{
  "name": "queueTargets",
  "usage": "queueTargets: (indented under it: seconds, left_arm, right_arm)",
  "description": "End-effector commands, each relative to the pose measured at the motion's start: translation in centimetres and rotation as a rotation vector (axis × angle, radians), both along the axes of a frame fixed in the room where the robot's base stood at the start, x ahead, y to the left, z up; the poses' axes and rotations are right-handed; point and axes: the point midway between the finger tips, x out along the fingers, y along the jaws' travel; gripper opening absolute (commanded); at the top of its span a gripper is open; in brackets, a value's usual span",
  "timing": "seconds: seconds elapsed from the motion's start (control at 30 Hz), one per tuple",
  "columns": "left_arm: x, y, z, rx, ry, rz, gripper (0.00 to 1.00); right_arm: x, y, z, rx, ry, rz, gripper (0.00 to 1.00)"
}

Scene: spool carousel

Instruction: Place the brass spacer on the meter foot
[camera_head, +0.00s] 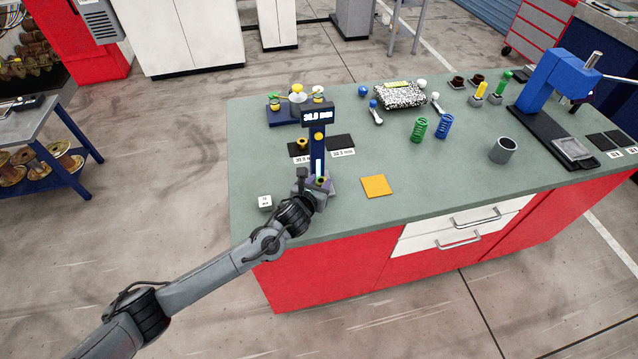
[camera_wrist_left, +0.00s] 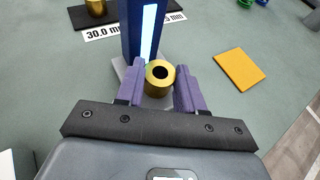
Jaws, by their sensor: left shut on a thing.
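The brass spacer (camera_wrist_left: 160,74) is a short gold ring with a dark hole, upright between the purple fingers of my left gripper (camera_wrist_left: 160,88), which is shut on it. In the head view my left gripper (camera_head: 320,185) is at the front of the blue meter (camera_head: 318,150), and the spacer is mostly hidden. The meter's grey foot (camera_wrist_left: 121,66) shows beside the column and under the spacer. The spacer is over the foot, close in front of the column. I cannot tell if it touches the foot. My right gripper is not in view.
A yellow-orange square (camera_head: 376,186) lies to the right. A white cube (camera_head: 265,202) stands left of my gripper. The bench front right of the square is clear.

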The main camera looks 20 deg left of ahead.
Motion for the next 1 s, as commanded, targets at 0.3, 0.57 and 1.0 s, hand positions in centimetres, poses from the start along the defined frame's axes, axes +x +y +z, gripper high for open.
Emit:
queueTargets:
  seconds: [0.3,0.57,1.0]
  left_arm:
    - [0.0,0.0,-0.2,0.000,-0.001,0.000,0.45]
    - [0.0,0.0,-0.3,0.000,0.000,0.000,0.63]
    - [-1.9,0.0,0.9,0.002,-0.001,-0.002,0.63]
  right_arm:
    - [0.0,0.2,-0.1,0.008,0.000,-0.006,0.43]
    - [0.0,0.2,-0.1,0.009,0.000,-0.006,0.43]
    - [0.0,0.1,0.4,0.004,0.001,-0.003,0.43]
